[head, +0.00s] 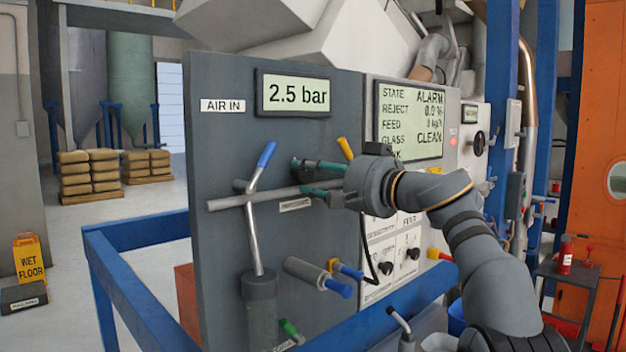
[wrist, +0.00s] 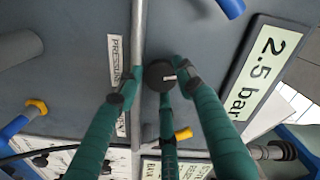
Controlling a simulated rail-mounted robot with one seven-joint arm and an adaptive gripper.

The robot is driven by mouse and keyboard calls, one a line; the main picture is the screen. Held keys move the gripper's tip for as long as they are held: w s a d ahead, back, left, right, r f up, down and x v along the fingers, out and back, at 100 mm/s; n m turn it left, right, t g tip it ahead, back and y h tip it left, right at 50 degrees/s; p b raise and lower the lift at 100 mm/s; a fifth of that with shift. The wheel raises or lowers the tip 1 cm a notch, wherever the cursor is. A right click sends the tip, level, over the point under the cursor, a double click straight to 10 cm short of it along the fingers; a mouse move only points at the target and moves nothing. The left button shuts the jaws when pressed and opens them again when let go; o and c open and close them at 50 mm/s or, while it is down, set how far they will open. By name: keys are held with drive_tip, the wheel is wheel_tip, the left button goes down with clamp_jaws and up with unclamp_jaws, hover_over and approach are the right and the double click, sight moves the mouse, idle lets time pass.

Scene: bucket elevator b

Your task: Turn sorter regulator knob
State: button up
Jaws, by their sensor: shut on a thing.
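The sorter regulator knob (wrist: 157,74) is a dark round knob with a pale mark, beside the grey pipe in the wrist view. In the head view my gripper hides it. My gripper (head: 303,178) has green fingers with dark tips and is at the grey panel (head: 225,150), by the pipe (head: 232,201). In the wrist view my gripper (wrist: 153,85) has its fingers around the knob, one finger on the pipe's far side. It is shut on the knob; exact finger contact is hard to see. The pressure display (head: 293,94) above reads 2.5 bar.
A blue-handled lever (head: 260,182) stands left of my gripper. A yellow handle (head: 345,148) is close above it. Blue-tipped and yellow valves (head: 340,285) stick out below. The sorter screen (head: 409,119) at right reads ALARM. A blue rail (head: 135,290) runs around the panel.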

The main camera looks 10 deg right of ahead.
drive_tip(key=m, duration=0.6)
drive_tip(key=shift+a+f, duration=0.1)
drive_tip(key=shift+f, duration=0.1)
drive_tip(key=m, duration=0.5)
drive_tip(key=shift+r+m+p, duration=0.1)
drive_tip(key=shift+m+p, duration=0.2)
drive_tip(key=shift+m, duration=0.1)
drive_tip(key=o, duration=1.1)
drive_tip(key=shift+r, duration=0.15)
drive_tip(key=shift+s, duration=0.15)
drive_tip(key=shift+s+d, duration=0.25)
drive_tip(key=v, duration=1.1)
drive_tip(key=shift+s, duration=0.1)
